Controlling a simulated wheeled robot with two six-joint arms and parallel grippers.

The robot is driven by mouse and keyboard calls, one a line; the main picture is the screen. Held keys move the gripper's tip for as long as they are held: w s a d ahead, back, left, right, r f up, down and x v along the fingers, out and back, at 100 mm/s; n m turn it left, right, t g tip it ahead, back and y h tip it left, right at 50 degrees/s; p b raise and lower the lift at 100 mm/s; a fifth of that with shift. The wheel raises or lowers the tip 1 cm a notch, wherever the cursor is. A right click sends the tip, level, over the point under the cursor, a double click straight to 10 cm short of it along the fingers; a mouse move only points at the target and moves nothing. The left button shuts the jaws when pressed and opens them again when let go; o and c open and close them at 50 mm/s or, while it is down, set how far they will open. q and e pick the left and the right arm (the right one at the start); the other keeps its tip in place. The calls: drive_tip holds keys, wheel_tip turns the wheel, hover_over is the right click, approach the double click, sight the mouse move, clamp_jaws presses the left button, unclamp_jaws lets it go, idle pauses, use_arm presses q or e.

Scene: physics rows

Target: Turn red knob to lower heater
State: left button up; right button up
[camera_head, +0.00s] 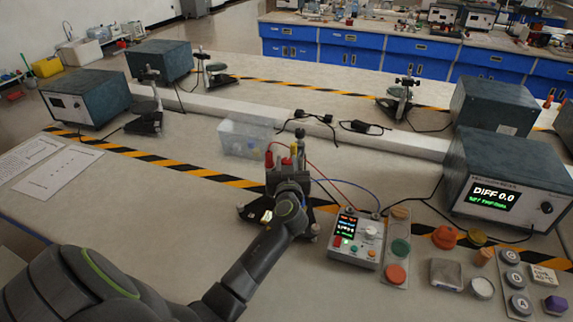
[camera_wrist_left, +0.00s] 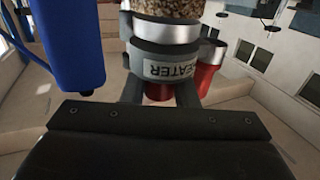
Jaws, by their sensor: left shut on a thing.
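The heater (camera_wrist_left: 172,68) is a grey ring with a label ending in "EATER", on the stand with the dark base (camera_head: 250,213). A red knob (camera_wrist_left: 160,92) sits under the ring, between the fingers of my left gripper (camera_wrist_left: 160,97). The gripper is shut on it. In the head view my left gripper (camera_head: 287,170) is at the stand and hides much of it. A second red part (camera_wrist_left: 206,76) is right of the ring in the wrist view. My right gripper is not in view.
A control box (camera_head: 355,238) with wires stands right of the stand. A clear bin (camera_head: 245,138) is behind it. The table at left is mostly clear, with paper sheets (camera_head: 58,170).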

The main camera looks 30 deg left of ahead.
use_arm(q)
drive_tip(key=m+t+h, duration=0.2)
drive_tip(key=h, duration=0.1)
drive_tip(key=shift+a+r+m+h+p, duration=0.1)
drive_tip(key=shift+m+h+p, duration=0.2)
drive_tip(key=shift+m+t+h+p, duration=0.4)
drive_tip(key=shift+m+h, duration=0.3)
drive_tip(key=shift+h, duration=0.3)
drive_tip(key=shift+m+h+p, duration=0.5)
drive_tip(key=shift+h+p, duration=0.05)
drive_tip(key=shift+h, duration=0.25)
drive_tip(key=m+h+p, duration=0.1)
drive_tip(key=h+p, duration=0.1)
drive_tip(key=p, duration=0.2)
drive_tip(key=m+h+p, duration=0.1)
drive_tip(key=p, duration=0.3)
drive_tip(key=m+h+p, duration=0.1)
drive_tip(key=h+p, duration=0.1)
drive_tip(key=p, duration=0.1)
drive_tip(key=shift+w+r+m+h+p, duration=0.1)
drive_tip(key=shift+r+m+h+p, duration=0.2)
drive_tip(key=shift+p, duration=0.1)
drive_tip(key=shift+f+m+h+p, duration=0.15)
drive_tip(key=shift+m+h+p, duration=0.4)
drive_tip(key=shift+h, duration=0.55)
drive_tip(key=shift+m+h, duration=0.5)
drive_tip(key=shift+m, duration=0.05)
drive_tip(key=shift+f, duration=0.1)
